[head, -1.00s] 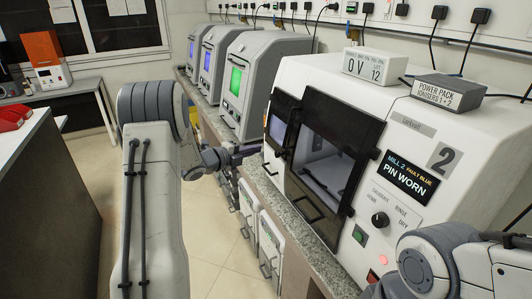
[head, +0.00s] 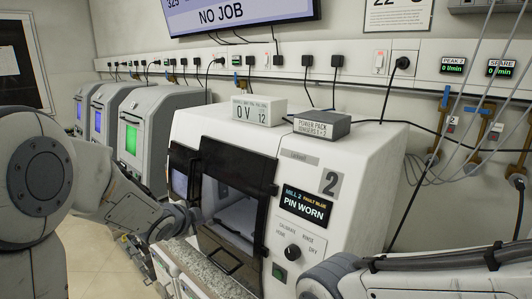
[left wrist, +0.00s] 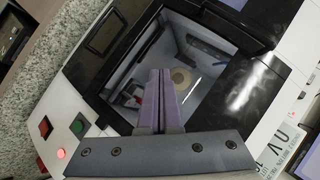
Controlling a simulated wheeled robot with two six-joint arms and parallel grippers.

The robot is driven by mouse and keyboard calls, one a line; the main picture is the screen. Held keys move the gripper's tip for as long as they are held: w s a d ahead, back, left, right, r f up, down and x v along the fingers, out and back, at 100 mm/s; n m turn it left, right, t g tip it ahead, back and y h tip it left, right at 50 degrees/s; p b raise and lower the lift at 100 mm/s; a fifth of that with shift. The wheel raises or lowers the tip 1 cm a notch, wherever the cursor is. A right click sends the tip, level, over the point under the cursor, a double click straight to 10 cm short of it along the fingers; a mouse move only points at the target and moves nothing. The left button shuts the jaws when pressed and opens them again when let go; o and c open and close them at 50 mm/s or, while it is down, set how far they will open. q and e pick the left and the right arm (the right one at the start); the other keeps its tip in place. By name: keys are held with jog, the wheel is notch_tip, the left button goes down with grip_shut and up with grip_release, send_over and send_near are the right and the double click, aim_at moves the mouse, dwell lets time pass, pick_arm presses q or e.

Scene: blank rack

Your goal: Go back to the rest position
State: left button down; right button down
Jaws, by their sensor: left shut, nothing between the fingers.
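My left gripper (head: 196,214) is at the front of the mill marked 2 (head: 330,190), by the left edge of its dark door frame. In the left wrist view its two fingers (left wrist: 160,74) are shut together with nothing between them. They point towards the mill's open chamber (left wrist: 205,65); I cannot tell whether they are inside it. A pale round disc (left wrist: 180,77) shows in the chamber behind the fingertips. My right arm comes in at the lower right of the head view, and its gripper is out of view.
A stone counter edge (head: 205,272) runs below the mill. Several grey machines with lit screens (head: 142,130) stand further left. A white box (head: 258,110) and a grey power pack (head: 322,124) lie on the mill. Cables hang at the right. Floor (head: 90,262) shows at lower left.

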pick_arm(q)
jog(key=s+d+f+n+g, duration=0.1)
jog(key=s+d+n+g, duration=0.15)
jog(key=s+d, duration=0.45)
jog(key=s+d+f+n+g, duration=0.2)
jog(key=s+d+g, duration=0.15)
jog(key=s, duration=0.65)
jog(key=s+d+n+g, duration=0.1)
jog(key=s+g, duration=0.1)
jog(key=s, duration=0.7)
jog(key=s+d+f+n+g, duration=0.1)
jog(key=s+d+g, duration=0.1)
jog(key=s, duration=0.8)
jog(key=shift+f+n+g+y, duration=0.25)
jog(key=shift+n+g+y, duration=0.05)
jog(key=shift+n, duration=0.05)
